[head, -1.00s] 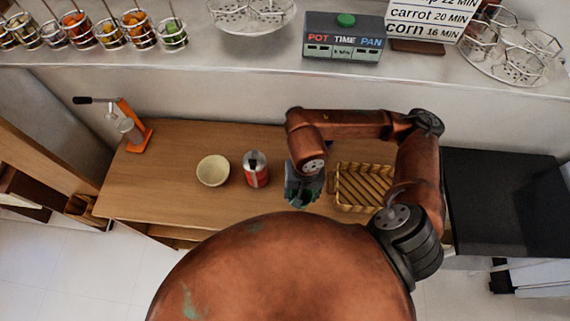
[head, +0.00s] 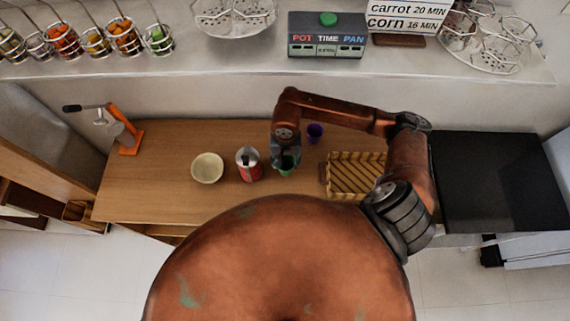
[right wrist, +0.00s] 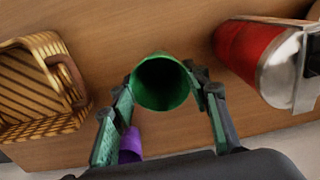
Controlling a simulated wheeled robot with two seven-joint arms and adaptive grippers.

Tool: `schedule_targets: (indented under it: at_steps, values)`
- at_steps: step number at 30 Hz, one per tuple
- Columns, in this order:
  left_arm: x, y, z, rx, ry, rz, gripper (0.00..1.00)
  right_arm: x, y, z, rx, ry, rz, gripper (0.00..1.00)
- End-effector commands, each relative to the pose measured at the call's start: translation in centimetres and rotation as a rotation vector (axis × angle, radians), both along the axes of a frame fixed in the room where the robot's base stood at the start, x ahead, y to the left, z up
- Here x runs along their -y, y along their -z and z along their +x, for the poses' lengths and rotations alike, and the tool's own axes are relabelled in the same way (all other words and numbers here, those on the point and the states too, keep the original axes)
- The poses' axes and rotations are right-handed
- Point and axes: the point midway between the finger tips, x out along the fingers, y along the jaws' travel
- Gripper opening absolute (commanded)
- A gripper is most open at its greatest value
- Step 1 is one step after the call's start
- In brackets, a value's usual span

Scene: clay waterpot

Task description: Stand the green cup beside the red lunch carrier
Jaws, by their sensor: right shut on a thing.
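The green cup (head: 286,165) stands between the fingers of my right gripper (head: 285,163), close to the wooden counter. In the right wrist view the green cup (right wrist: 163,82) shows its open mouth, with a fingertip on each side; the right gripper (right wrist: 165,88) is shut on it. The red lunch carrier (head: 249,165), with a metal lid and handle, stands just left of the cup with a small gap. It also shows at the right of the right wrist view (right wrist: 252,48). Whether the cup's base touches the counter cannot be told. My left gripper is not in view.
A cream bowl (head: 207,168) stands left of the carrier. A wicker basket (head: 357,176) is right of the cup, and a purple cup (head: 315,131) is behind. An orange press (head: 129,137) stands at the counter's left end. The counter's front left is clear.

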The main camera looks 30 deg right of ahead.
Motion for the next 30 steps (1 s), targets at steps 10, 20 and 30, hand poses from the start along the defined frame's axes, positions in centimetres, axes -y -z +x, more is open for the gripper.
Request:
schedule_targets:
  at_steps: [10,20,30]
  values:
    - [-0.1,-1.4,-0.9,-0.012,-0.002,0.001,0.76,0.2,3.5,0.5,-0.002,0.001,0.0,0.21]
    - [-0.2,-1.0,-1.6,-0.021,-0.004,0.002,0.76,0.2,4.0,0.6,0.0,-0.001,-0.001,0.21]
    - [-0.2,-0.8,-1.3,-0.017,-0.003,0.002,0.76,0.2,4.1,0.6,0.0,-0.001,-0.001,0.59]
